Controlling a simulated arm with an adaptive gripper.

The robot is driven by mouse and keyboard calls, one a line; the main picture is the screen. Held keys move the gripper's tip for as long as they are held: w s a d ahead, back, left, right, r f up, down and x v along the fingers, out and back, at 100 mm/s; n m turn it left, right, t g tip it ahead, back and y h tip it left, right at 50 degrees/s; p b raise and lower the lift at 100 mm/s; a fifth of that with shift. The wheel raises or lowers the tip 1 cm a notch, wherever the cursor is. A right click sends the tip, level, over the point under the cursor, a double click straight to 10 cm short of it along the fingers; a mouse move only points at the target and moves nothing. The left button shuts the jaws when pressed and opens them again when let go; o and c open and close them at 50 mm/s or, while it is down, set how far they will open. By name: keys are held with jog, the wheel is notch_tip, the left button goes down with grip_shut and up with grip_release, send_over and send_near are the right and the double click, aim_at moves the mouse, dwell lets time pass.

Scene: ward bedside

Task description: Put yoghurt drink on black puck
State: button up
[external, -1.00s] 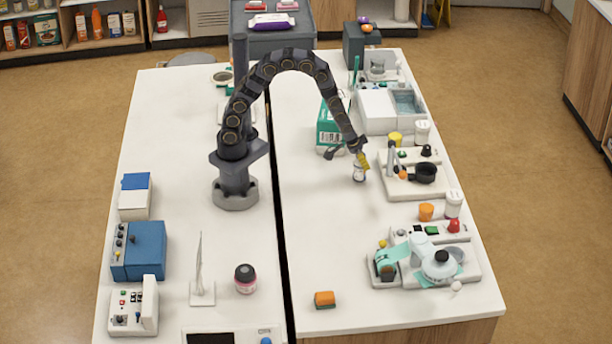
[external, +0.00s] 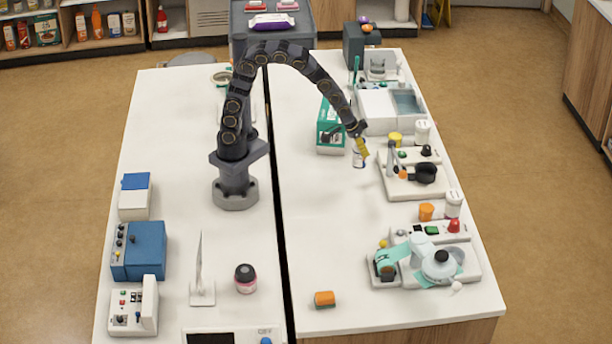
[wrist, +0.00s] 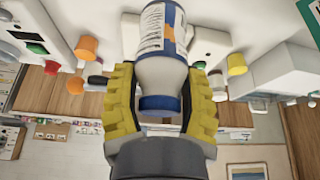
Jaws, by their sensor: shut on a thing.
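The yoghurt drink (external: 358,158) is a small white bottle with a blue and white label, held just above the right-hand table. In the wrist view the bottle (wrist: 160,72) has its blue cap toward my gripper. My gripper (external: 361,147) is shut on it, with yellow pads on both sides, also seen in the wrist view (wrist: 160,92). A black round piece (external: 426,173) sits on a white stand right of the bottle. I cannot tell whether it is the black puck.
A green and white box (external: 330,130) stands just left of the bottle. Devices (external: 432,255), an orange cup (external: 426,212) and a yellow cup (external: 395,139) line the right side. The front middle of the right table is mostly clear, with an orange block (external: 324,299).

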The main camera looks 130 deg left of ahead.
jog(key=w+d+r+m+t+h, duration=0.1)
jog(key=d+m, duration=0.1)
jog(key=d, duration=0.7)
jog(key=w+d+r+m, duration=0.1)
jog(key=d+m, duration=0.1)
jog(key=d, duration=0.6)
jog(key=w+d+r+m+t+h, duration=0.1)
jog(key=d+r+m, duration=0.1)
jog(key=d, duration=0.7)
jog(key=s+d+r+m+h, duration=0.1)
jog(key=s+d+m, duration=0.2)
jog(key=s+d, duration=0.5)
jog(key=s+d+r+m+h, duration=0.1)
jog(key=s+d+m+h, duration=0.15)
jog(key=s+d, duration=0.6)
jog(key=m, duration=0.1)
send_over(246, 272)
jog(key=shift+y, duration=0.45)
jog(key=shift+f, duration=6.35)
jog(key=shift+f, duration=0.15)
jog(key=o, duration=1)
